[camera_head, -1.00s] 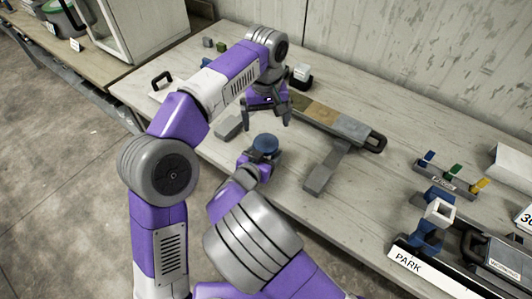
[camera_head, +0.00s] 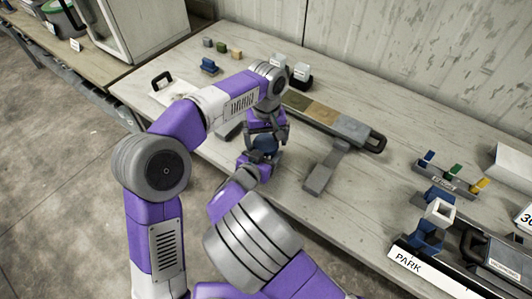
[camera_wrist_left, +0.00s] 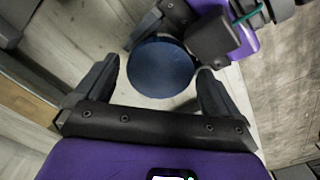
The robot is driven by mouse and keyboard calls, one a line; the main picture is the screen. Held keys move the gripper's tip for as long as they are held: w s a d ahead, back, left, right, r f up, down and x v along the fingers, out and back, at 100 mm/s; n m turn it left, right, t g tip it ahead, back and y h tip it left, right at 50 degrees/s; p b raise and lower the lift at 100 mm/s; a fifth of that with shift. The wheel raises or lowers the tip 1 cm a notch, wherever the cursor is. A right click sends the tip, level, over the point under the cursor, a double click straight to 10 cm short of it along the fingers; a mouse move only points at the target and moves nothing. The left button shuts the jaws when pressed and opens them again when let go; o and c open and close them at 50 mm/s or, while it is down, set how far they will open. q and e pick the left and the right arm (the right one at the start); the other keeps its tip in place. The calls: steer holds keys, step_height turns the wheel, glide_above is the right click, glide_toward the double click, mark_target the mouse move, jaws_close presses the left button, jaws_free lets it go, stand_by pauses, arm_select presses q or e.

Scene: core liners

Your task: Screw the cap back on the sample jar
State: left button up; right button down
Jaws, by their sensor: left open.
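A round dark blue cap (camera_wrist_left: 160,66) sits level on top of the sample jar, whose body is hidden beneath it. In the head view the cap (camera_head: 266,143) is partly covered by my left gripper (camera_head: 267,137). My left gripper is open, pointing down over the cap. In the left wrist view its fingers (camera_wrist_left: 160,82) stand on either side of the cap, with a gap on both sides. My right gripper (camera_head: 258,158) comes from the front and is closed around the jar just below the cap. How far the cap is threaded cannot be seen.
A long bar with coloured panels (camera_head: 322,115) and a grey handle piece (camera_head: 326,168) lie right of the grippers. Small blocks (camera_head: 221,47) and a blue piece (camera_head: 209,66) lie at the back left. A PARK-labelled tray (camera_head: 415,262) stands at the right front. Bare table lies between.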

arm_select(q)
steer(key=shift+c, duration=0.5)
steer(key=c, duration=1)
steer(key=m, duration=0.4)
steer(key=shift+m, duration=0.4)
steer(key=m, duration=0.3)
steer(key=shift+m, duration=0.3)
steer(key=m, duration=0.3)
steer(key=shift+m, duration=0.4)
steer(key=m, duration=0.4)
steer(key=o, duration=1.1)
steer(key=shift+c, duration=0.2)
steer(key=shift+o, duration=0.4)
